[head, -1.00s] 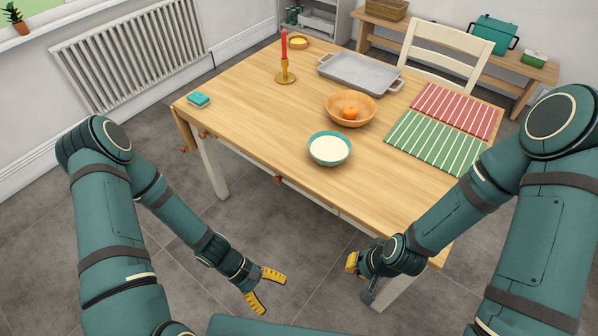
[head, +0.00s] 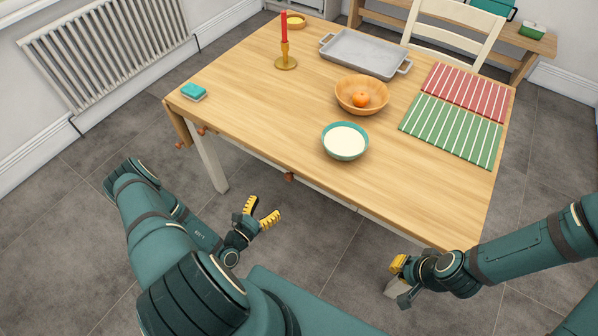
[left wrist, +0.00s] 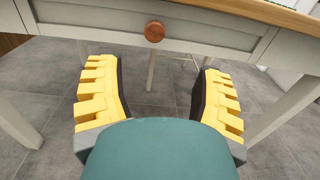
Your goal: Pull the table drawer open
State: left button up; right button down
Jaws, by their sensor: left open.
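The wooden table (head: 250,98) has a pale drawer front under its near edge, with a round copper-brown knob (head: 289,177). In the left wrist view the drawer front (left wrist: 205,34) spans the top, and its knob (left wrist: 154,31) sits ahead, roughly between my fingers. The drawer looks closed. My left gripper (head: 264,211) is open and empty, below and in front of the knob, apart from it. Its yellow fingers (left wrist: 160,95) also show in the left wrist view. My right gripper (head: 398,272) is near the table's near right corner; its fingers are partly hidden.
On the table are a white-filled teal bowl (head: 345,142), a wooden bowl with an orange (head: 361,95), a grey tray (head: 365,55), a candle holder (head: 285,58), striped mats (head: 452,130) and a teal sponge (head: 193,91). A table leg (head: 211,163) stands left. The floor before the drawer is clear.

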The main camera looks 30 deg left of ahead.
aim_at(287, 178)
pick_arm(q)
jog(key=w, duration=0.4)
jog(key=w+b, duration=0.1)
jog(key=w, duration=0.8)
jog(key=shift+w+d, duration=0.35)
jog(key=shift+w, duration=0.05)
jog(key=shift+s, duration=0.1)
grip_shut()
